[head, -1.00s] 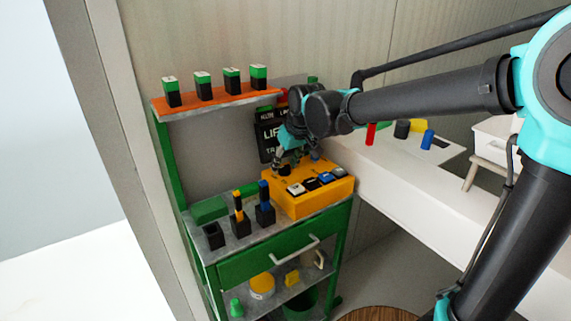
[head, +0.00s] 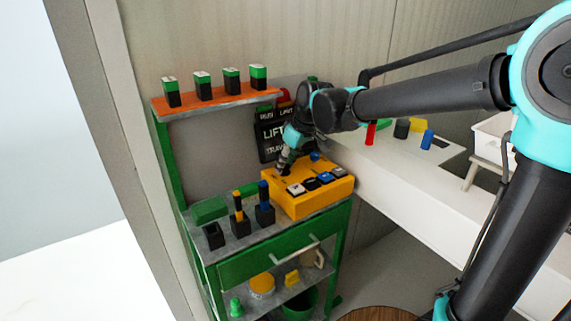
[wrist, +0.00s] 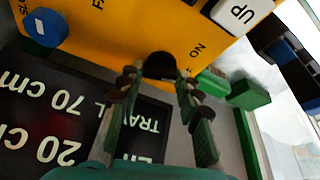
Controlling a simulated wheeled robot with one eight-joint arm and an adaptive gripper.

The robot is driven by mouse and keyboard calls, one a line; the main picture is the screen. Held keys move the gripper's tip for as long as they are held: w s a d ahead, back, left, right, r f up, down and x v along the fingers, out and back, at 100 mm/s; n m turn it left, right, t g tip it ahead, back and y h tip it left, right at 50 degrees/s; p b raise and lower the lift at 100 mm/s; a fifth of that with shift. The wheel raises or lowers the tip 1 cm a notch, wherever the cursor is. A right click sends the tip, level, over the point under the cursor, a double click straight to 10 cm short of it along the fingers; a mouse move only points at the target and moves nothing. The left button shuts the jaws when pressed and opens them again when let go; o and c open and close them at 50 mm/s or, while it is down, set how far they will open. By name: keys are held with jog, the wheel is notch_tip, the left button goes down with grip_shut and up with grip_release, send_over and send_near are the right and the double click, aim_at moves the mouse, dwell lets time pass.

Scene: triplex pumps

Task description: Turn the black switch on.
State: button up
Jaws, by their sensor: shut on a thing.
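The yellow control box (head: 318,196) stands on the green cart's top. Its black switch (wrist: 159,66) is a dark round knob on the yellow face in the wrist view, with an "ON" label (wrist: 198,51) to its right and a partly cut-off label starting with "F" to its left. My gripper (wrist: 156,82) has its two fingers on either side of the switch, shut on it. In the head view my gripper (head: 284,162) reaches down to the box's back left part, where the fingertips partly hide the switch.
A blue knob (wrist: 45,27) and a white "UP" button (wrist: 238,14) are close by on the box. A black "LIFT" sign (head: 270,135) stands behind it. Pots with blue and yellow handles (head: 265,205) stand left of the box.

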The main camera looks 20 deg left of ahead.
jog(key=n+g, duration=0.1)
jog(key=n, duration=0.3)
jog(key=shift+w+n+g+y, duration=0.15)
jog(key=shift+n+g+y, duration=0.15)
jog(key=shift+g, duration=0.1)
jog(key=shift+w+n+g, duration=0.1)
jog(key=shift+n+g, duration=0.6)
jog(key=shift+n, duration=1.2)
jog(key=o, duration=1.2)
jog(key=shift+c, duration=0.2)
